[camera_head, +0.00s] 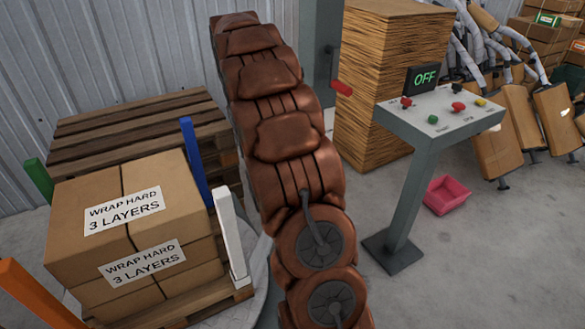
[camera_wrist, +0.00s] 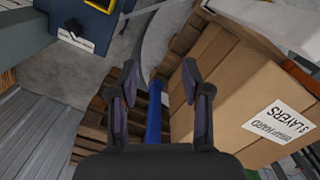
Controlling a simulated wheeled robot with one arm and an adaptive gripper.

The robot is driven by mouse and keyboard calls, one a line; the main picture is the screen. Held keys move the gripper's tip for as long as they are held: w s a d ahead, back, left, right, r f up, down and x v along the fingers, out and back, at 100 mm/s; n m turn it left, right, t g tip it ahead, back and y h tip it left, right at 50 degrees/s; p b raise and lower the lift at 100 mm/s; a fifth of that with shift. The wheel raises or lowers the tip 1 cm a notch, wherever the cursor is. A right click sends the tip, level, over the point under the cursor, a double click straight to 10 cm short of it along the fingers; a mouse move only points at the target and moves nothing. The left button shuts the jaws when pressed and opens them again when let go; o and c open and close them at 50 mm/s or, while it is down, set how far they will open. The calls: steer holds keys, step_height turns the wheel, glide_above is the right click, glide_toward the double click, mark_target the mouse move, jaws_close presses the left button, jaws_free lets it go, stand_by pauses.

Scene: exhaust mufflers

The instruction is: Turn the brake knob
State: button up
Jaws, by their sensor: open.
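A grey control stand (camera_head: 440,112) at the right of the head view carries an OFF display (camera_head: 423,78) and several coloured knobs or buttons. These include a red one at its left (camera_head: 406,102), a green one (camera_head: 433,120), another red one (camera_head: 458,106) and a yellow one (camera_head: 481,102). Their labels are too small to read, so I cannot tell which is the brake knob. In the wrist view, a dark blue, yellow-edged unit (camera_wrist: 98,10) has a small black knob-like part (camera_wrist: 72,28) near it.
Cartons (camera_head: 110,215) labelled "WRAP HARD 3 LAYERS" stand on a pallet among blue (camera_head: 195,165), white (camera_head: 230,235), green and orange posts. A cardboard stack (camera_head: 375,80) stands behind the stand. A pink bin (camera_head: 447,195) lies on open floor.

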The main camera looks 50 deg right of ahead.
steer(key=w+d+f+n, duration=0.1)
steer(key=d+f, duration=0.3)
steer(key=d, duration=0.2)
steer(key=w+d+f+b, duration=0.1)
steer(key=d+f, duration=0.3)
steer(key=d, duration=0.3)
steer(key=w+d+f+n+t+b, duration=0.1)
steer(key=w+d+f, duration=0.1)
steer(key=d+f, duration=0.2)
steer(key=shift+w+d+f+n, duration=0.1)
steer(key=shift+d+f+n, duration=0.05)
steer(key=shift+d, duration=0.55)
steer(key=shift+d+f+n, duration=0.15)
steer(key=shift+d, duration=0.55)
steer(key=shift+d+f, duration=0.4)
steer(key=shift+f, duration=0.1)
steer(key=shift+f+p, duration=0.5)
steer(key=shift+f, duration=3.25)
steer(key=shift+c, duration=0.2)
jaws_close()
